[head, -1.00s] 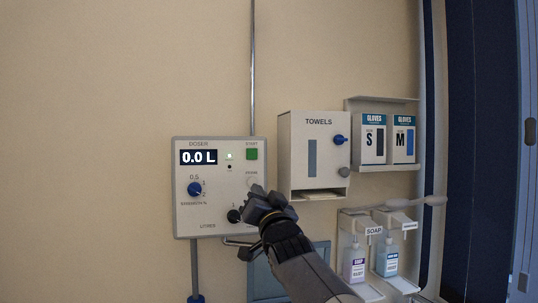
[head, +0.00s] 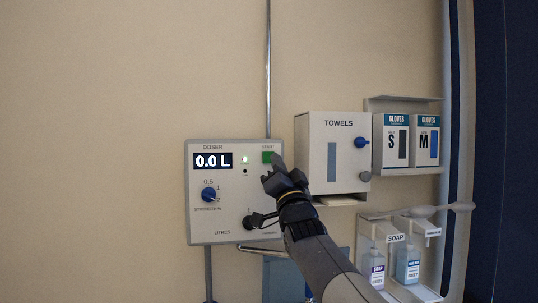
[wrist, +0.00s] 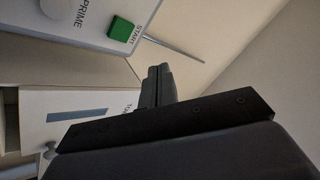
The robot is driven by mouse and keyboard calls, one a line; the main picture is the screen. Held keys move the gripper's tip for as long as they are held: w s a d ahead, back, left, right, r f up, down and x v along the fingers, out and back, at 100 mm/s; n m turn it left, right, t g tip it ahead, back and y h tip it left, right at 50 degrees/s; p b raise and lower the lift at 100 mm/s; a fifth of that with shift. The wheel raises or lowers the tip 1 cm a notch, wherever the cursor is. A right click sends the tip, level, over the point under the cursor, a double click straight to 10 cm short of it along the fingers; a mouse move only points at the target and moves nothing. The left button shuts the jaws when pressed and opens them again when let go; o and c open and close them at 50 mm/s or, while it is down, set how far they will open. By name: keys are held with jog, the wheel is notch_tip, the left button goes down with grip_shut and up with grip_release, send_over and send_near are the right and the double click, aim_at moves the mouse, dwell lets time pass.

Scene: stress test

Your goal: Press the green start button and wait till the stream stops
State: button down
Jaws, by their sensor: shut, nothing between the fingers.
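The grey doser panel (head: 203,226) hangs on the wall and its display (head: 213,161) reads 0.0 L. A small light beside the display is lit green. The green start button (head: 267,157) is at the panel's upper right, partly covered by my gripper in the head view. In the wrist view the green button (wrist: 121,29) is fully visible, with START printed beside it. My gripper (head: 277,168) is shut and empty, its tips just below and right of the button in the head view. In the wrist view the closed fingertips (wrist: 159,71) appear apart from the button.
A towel dispenser (head: 345,137) is close to the right of my gripper. Glove boxes (head: 397,142) and soap bottles (head: 377,269) hang further right. A metal pipe (head: 268,70) runs up above the panel. The wall left of the panel is clear.

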jog(key=p, duration=0.5)
send_near(268, 152)
jog(key=shift+s+r+x, duration=0.1)
jog(key=shift+r+x, duration=0.05)
jog(key=shift+x, duration=1.15)
jog(key=shift+s+r+x, duration=0.15)
jog(key=shift+x, duration=1.15)
jog(key=shift+w, duration=0.1)
jog(key=shift+w+a, duration=0.1)
jog(key=shift+w, duration=0.2)
jog(key=shift+w+a, duration=0.1)
jog(key=shift+w, duration=0.35)
jog(key=shift+s, duration=0.1)
jog(key=shift+s+f+b, duration=0.1)
jog(key=shift+s+b, duration=0.15)
jog(key=shift+b, duration=0.1)
jog(key=shift+s+b, duration=0.45)
jog(key=shift+s, duration=0.05)
